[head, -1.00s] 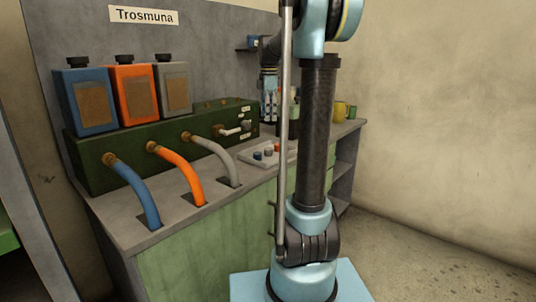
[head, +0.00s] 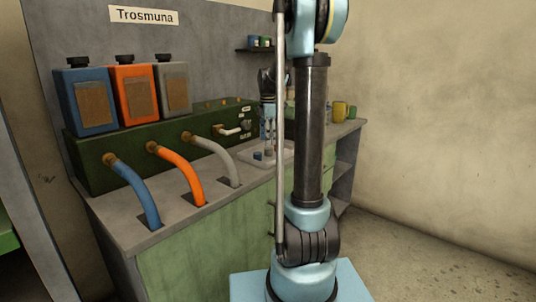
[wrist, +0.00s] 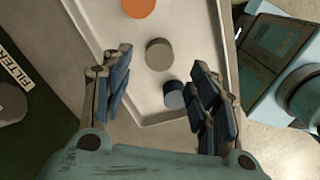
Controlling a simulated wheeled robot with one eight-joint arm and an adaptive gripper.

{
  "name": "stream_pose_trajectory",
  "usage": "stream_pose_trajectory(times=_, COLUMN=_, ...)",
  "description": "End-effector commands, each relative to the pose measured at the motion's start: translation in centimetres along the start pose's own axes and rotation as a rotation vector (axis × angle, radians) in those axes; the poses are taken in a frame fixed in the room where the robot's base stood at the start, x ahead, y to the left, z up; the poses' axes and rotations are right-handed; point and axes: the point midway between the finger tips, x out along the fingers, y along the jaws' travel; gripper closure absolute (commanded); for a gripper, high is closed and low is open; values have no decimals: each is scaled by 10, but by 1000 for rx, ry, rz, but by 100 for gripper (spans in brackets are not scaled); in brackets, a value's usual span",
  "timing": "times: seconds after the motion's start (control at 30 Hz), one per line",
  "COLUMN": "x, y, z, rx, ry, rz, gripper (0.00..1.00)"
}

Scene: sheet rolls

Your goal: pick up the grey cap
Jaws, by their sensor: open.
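The grey cap (wrist: 159,54) is a short round disc lying in a white tray (wrist: 190,30). In the wrist view it appears in the gap between the fingertips of my gripper (wrist: 161,65), which is open and empty. A blue cap (wrist: 174,95) lies in the tray beside it, nearer the right finger. An orange cap (wrist: 138,7) lies on the other side, cut by the top edge. In the head view my gripper (head: 268,132) points down above the tray (head: 283,158), and the grey cap cannot be made out clearly there.
A green box with hoses (head: 85,165) stands left of the tray, with blue, orange and grey canisters (head: 172,88) on it. A yellow mug (head: 339,109) stands further back on the counter. A small shelf (head: 257,49) hangs on the back wall.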

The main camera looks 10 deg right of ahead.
Motion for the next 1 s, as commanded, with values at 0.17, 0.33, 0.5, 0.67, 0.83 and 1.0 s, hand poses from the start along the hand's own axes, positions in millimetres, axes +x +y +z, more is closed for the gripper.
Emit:
stream_pose_trajectory(times=0.17, x=9, y=0, z=0, rx=0, ry=0, rz=0, gripper=45)
stream_pose_trajectory(times=0.33, x=28, y=2, z=2, rx=1, ry=0, rz=0, gripper=45)
stream_pose_trajectory(times=0.5, x=49, y=3, z=2, rx=0, ry=0, rz=0, gripper=45)
stream_pose_trajectory(times=0.67, x=58, y=2, z=2, rx=0, ry=0, rz=0, gripper=45)
stream_pose_trajectory(times=0.83, x=59, y=2, z=2, rx=0, ry=0, rz=0, gripper=45)
stream_pose_trajectory(times=1.0, x=59, y=2, z=2, rx=0, ry=0, rz=0, gripper=73)
